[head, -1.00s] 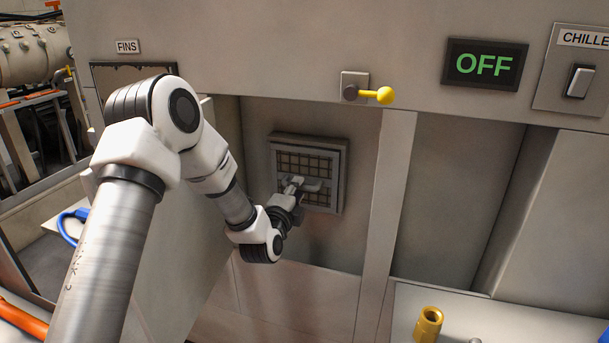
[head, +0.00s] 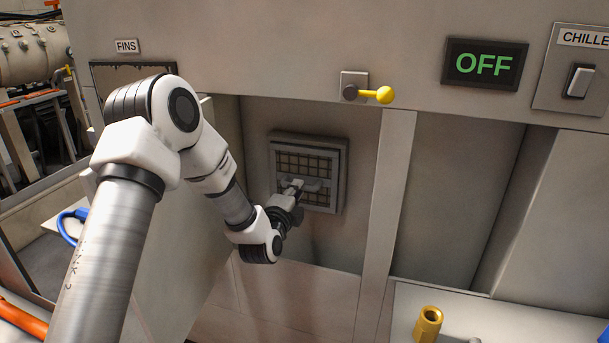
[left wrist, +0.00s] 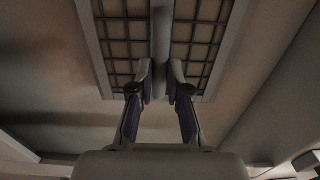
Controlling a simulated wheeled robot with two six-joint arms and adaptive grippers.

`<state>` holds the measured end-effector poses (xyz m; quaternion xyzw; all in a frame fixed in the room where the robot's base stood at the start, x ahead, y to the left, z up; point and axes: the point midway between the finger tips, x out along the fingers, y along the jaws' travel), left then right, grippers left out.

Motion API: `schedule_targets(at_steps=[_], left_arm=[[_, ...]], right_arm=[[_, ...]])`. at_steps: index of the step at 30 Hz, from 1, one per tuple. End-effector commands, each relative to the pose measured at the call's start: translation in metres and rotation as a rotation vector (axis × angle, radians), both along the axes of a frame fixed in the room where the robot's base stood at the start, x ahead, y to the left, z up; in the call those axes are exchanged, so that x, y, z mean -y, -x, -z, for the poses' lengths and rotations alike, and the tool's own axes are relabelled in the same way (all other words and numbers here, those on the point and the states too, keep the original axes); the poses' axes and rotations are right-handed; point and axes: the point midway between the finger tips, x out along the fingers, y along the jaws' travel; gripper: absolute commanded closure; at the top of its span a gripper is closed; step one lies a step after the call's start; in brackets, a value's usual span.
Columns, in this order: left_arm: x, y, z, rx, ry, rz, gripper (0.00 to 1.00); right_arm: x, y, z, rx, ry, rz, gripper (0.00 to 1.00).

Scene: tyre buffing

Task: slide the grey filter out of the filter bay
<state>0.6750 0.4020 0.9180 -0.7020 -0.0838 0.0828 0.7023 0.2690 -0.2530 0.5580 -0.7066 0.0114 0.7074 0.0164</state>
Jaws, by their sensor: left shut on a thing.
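The grey filter (head: 322,165) is a framed square with a grid face, set in the back wall of the open filter bay (head: 352,240). A bar-like handle (head: 312,185) crosses its face. My left gripper (head: 294,190) is at the handle, shut on it. In the left wrist view the fingers of my left gripper (left wrist: 160,80) stand on either side of the handle (left wrist: 161,40), in front of the filter's grid (left wrist: 125,45). The gripper hides part of the filter's lower left. My right gripper is not in view.
A yellow-knobbed lever (head: 384,95) sticks out above the bay. A post (head: 385,190) bounds the bay on the right, and a panel (head: 180,240) on the left. A brass fitting (head: 429,323) stands on a pale surface at lower right. The display (head: 484,64) reads OFF.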

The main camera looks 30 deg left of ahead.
Motion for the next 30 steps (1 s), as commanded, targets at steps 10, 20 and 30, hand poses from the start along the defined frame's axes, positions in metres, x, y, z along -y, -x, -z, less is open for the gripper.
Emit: schedule_targets(at_steps=[10, 20, 30], left_arm=[[0.002, 0.01, 0.001, -0.003, 0.001, 0.0, 1.0], [0.007, 0.028, 0.001, -0.005, 0.002, 0.0, 1.0], [0.013, 0.056, 0.0, -0.003, 0.002, 0.001, 1.0]], right_arm=[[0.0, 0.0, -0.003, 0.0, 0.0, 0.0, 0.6], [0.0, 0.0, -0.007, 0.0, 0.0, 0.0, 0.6], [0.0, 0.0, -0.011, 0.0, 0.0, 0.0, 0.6]])
